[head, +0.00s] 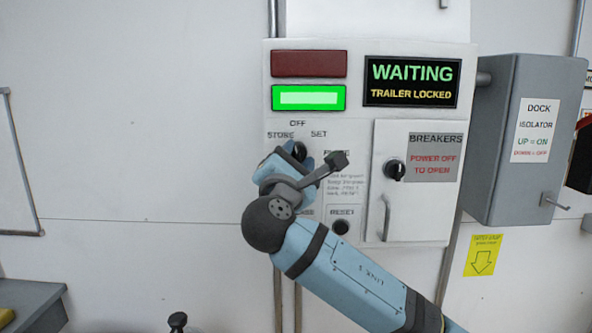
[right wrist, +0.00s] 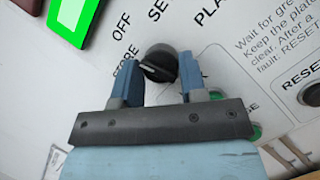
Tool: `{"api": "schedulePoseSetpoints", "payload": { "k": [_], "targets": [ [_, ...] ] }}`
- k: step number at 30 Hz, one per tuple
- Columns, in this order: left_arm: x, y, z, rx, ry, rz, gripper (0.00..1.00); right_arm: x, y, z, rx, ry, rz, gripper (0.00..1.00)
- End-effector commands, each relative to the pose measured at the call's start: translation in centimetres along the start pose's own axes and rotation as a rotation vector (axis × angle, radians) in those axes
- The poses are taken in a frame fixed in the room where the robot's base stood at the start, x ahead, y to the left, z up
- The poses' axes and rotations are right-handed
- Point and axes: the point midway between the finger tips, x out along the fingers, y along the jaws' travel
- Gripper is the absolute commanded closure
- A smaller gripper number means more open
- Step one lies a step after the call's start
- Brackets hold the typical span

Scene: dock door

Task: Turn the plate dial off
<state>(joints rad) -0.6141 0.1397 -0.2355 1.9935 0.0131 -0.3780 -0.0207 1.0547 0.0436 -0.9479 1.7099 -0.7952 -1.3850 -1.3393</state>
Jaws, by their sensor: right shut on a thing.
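The plate dial is a black round knob on the white control panel (head: 362,52), with OFF, STORE and SET printed around it. It shows in the head view (head: 299,149), partly hidden by my right gripper, and in the right wrist view (right wrist: 158,62). My right gripper (head: 297,160) is shut on the dial. In the right wrist view its two blue fingers (right wrist: 160,77) stand either side of the knob. A pale line marks the knob's face; I cannot tell for sure which label it points to. My left gripper is not in view.
A red lamp (head: 308,63) and a lit green lamp (head: 309,98) sit above the dial. A sign (head: 411,82) reads WAITING, TRAILER LOCKED. To the right are a breaker door with a black knob (head: 395,169) and a grey isolator box (head: 505,185). A RESET button (head: 341,227) lies below.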

Motion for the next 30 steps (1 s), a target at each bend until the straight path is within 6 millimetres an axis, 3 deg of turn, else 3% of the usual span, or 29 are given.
{"api": "schedulePoseSetpoints", "payload": {
  "k": [12, 29, 30],
  "targets": [
    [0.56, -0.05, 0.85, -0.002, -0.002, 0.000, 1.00, -0.09, 0.08, -0.19, 0.191, -0.010, -0.079, 0.85],
    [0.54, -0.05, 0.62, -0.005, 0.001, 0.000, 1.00, -0.05, 0.09, -0.17, 0.221, -0.013, -0.092, 0.85],
    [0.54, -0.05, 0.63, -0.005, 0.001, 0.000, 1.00, -0.06, 0.09, -0.18, 0.221, -0.013, -0.092, 0.59]
  ]
}}
